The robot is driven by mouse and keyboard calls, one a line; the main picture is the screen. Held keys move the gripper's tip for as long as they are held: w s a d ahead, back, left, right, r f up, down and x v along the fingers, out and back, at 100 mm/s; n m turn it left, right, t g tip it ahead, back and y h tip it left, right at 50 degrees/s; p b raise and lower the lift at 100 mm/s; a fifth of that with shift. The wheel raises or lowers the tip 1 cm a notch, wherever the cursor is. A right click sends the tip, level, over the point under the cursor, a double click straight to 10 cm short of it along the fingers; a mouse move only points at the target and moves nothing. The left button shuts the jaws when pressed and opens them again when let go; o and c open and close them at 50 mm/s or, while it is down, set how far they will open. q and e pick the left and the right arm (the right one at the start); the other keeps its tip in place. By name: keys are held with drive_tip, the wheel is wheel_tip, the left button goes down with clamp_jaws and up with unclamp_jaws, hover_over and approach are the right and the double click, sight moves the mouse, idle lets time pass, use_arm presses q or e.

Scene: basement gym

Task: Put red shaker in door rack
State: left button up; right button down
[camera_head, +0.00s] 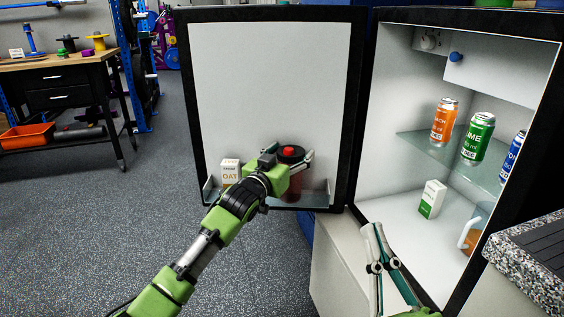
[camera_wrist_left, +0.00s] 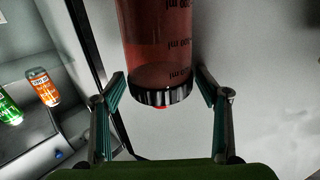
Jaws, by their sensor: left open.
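The red shaker (camera_head: 292,188) has a translucent red body and a black lid with a red cap. It stands upright at the door rack (camera_head: 319,198), low on the open fridge door. My left gripper (camera_head: 291,166) is open at the upper part of the shaker and partly covers it. In the left wrist view the shaker (camera_wrist_left: 157,45) appears upside down, its lid between the spread fingers, with visible gaps on both sides. Whether its base rests on the rack floor is hard to see. My right gripper (camera_head: 374,228) is empty in front of the fridge; its finger gap is unclear.
An oat carton (camera_head: 230,171) stands in the rack left of the shaker. The fridge holds several cans on a glass shelf (camera_head: 423,147), a white-green carton (camera_head: 432,199) and a handled jug (camera_head: 470,233). A stone counter edge (camera_head: 530,245) is at right.

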use_arm(q)
drive_tip(key=p+v, duration=0.1)
drive_tip(key=v, duration=0.4)
drive_tip(key=shift+p, duration=0.3)
drive_tip(key=p, duration=0.1)
approach(285, 158)
drive_tip(key=s+f, duration=0.7)
drive_tip(key=s, duration=0.2)
drive_tip(key=s+a+f+n+y, duration=0.1)
drive_tip(key=s+a+y, duration=0.1)
drive_tip(key=s+a, duration=0.2)
drive_tip(key=s+a+f+n+y, duration=0.1)
drive_tip(key=s+a, duration=0.3)
drive_tip(key=s, duration=0.6)
drive_tip(key=shift+f+g+y, duration=0.4)
drive_tip(key=shift+f, duration=0.3)
use_arm(e)
wheel_tip(285, 158, down, 16)
drive_tip(key=w+d+g+h, duration=0.1)
drive_tip(key=w+g+h, duration=0.1)
drive_tip(key=g, duration=0.6)
drive_tip(key=shift+w+d+h, duration=0.2)
drive_tip(key=shift+w+h, duration=0.2)
use_arm(q)
drive_tip(key=shift+s, duration=0.1)
use_arm(e)
drive_tip(key=shift+r, duration=0.1)
